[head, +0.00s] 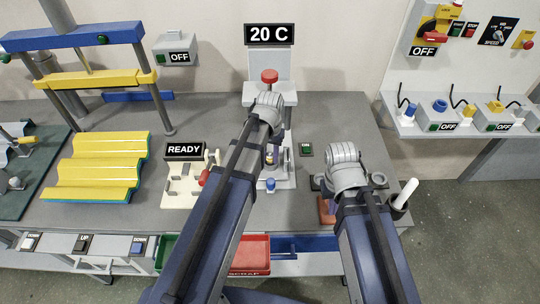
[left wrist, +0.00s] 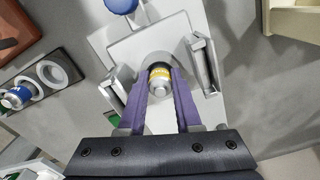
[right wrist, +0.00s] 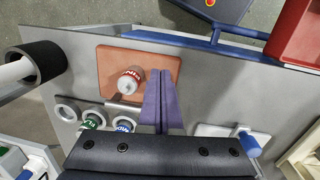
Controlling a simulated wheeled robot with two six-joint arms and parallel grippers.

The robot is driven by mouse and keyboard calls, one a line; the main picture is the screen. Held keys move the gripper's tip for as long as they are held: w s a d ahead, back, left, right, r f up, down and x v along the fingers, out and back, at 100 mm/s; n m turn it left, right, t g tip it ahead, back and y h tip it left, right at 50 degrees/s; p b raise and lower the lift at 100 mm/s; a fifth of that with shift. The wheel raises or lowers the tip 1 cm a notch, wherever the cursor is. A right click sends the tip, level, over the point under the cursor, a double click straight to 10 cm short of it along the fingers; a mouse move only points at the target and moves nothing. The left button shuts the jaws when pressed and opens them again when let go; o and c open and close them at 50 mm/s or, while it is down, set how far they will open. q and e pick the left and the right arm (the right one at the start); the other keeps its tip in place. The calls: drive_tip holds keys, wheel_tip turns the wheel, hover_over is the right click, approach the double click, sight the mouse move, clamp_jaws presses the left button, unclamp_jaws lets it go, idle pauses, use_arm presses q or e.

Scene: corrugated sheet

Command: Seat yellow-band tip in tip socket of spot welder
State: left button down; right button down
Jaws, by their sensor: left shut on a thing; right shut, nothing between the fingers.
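My left gripper (left wrist: 161,75) is shut on the yellow-band tip (left wrist: 159,76), a small metal cylinder with a yellow band, held between purple fingers. In the left wrist view the tip is over the pale base of the spot welder (left wrist: 165,22), against a round grey part that looks like the tip socket (left wrist: 157,59). I cannot tell whether the tip is in it or just above. In the head view the tip (head: 269,157) shows beside my left arm, above the welder base (head: 280,183). My right gripper (right wrist: 162,78) is shut and empty, beside a red-band tip (right wrist: 131,79).
The red-band tip stands on an orange-brown pad (right wrist: 108,62). A rack beside it holds a green-band tip (right wrist: 93,122) and a blue-band tip (right wrist: 123,125). A cream fixture (head: 180,190) with a red handle is left of the welder.

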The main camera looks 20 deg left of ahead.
sight(270, 154)
use_arm(q)
drive_tip(key=shift+f, duration=0.15)
use_arm(e)
drive_tip(key=shift+f, duration=0.2)
use_arm(q)
drive_tip(key=c, duration=0.5)
unclamp_jaws()
use_arm(e)
drive_tip(key=shift+r, duration=0.15)
use_arm(q)
wheel_tip(270, 154, up, 8)
drive_tip(key=p, duration=0.7)
drive_tip(key=shift+p, duration=0.35)
drive_tip(key=shift+f, duration=0.1)
use_arm(e)
wheel_tip(270, 154, up, 8)
drive_tip(key=shift+f, duration=0.2)
use_arm(q)
drive_tip(key=s+d+m, duration=0.1)
drive_tip(key=s+d, duration=0.2)
drive_tip(key=s, duration=0.1)
drive_tip(key=s+d+m+y, duration=0.1)
drive_tip(key=s+d, duration=0.3)
drive_tip(key=s, duration=0.1)
drive_tip(key=s+d+m, duration=0.1)
drive_tip(key=s+d, duration=0.2)
drive_tip(key=s, duration=0.2)
drive_tip(key=shift+d, duration=0.25)
